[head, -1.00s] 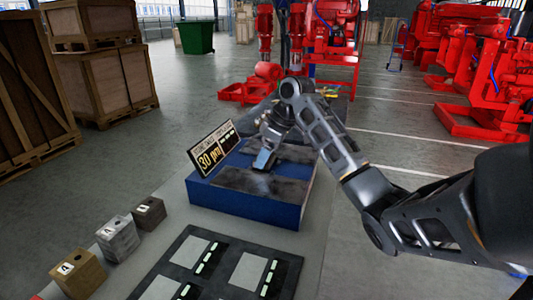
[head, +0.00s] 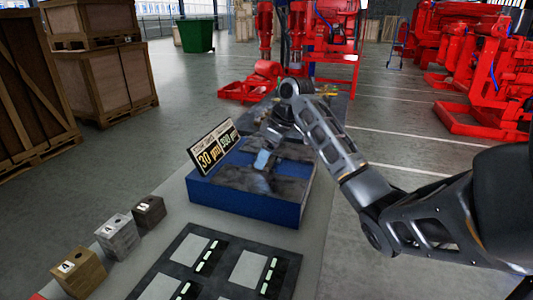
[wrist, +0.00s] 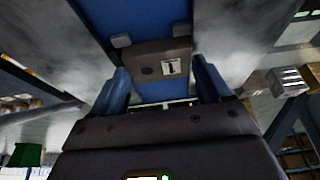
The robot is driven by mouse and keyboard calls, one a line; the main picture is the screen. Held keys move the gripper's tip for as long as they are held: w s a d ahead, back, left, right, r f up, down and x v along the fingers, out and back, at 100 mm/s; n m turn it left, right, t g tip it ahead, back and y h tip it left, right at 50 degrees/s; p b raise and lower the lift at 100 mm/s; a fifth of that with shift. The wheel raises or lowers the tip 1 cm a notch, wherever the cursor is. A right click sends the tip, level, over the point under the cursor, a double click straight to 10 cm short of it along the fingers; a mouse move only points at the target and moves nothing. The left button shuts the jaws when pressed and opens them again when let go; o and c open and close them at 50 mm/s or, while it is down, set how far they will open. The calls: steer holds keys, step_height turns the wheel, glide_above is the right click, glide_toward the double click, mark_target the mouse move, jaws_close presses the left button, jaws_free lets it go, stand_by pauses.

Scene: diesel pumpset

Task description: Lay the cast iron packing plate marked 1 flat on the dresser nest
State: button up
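In the wrist view a dark plate with a white label marked 1 (wrist: 170,68) spans the space between the two blue fingers of my gripper (wrist: 160,75). The fingers appear to bear on its two ends. In the head view my gripper (head: 264,160) hangs low over a blue tray (head: 245,203) holding two dark grey slabs (head: 242,178). The plate cannot be made out there. A blue strip (wrist: 150,18) lies beyond the plate in the wrist view, with pale mottled surfaces on both sides. Which part is the dresser nest is unclear.
A sign reading 30 µm (head: 212,152) stands at the tray's back left edge. Three labelled blocks, brown (head: 78,270), pale (head: 118,236) and dark (head: 149,212), stand at left. A dark panel with grey squares (head: 197,250) lies in front. Wooden crates (head: 103,78) stand farther left.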

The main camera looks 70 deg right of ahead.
steer(key=shift+o, duration=1.2)
steer(key=shift+d, duration=0.15)
steer(key=shift+r, duration=0.1)
steer(key=v, duration=0.7)
steer(key=shift+r, duration=0.3)
steer(key=shift+s, duration=0.15)
steer(key=r+p, duration=0.6)
steer(key=shift+a+p, duration=0.2)
steer(key=shift+p, duration=0.2)
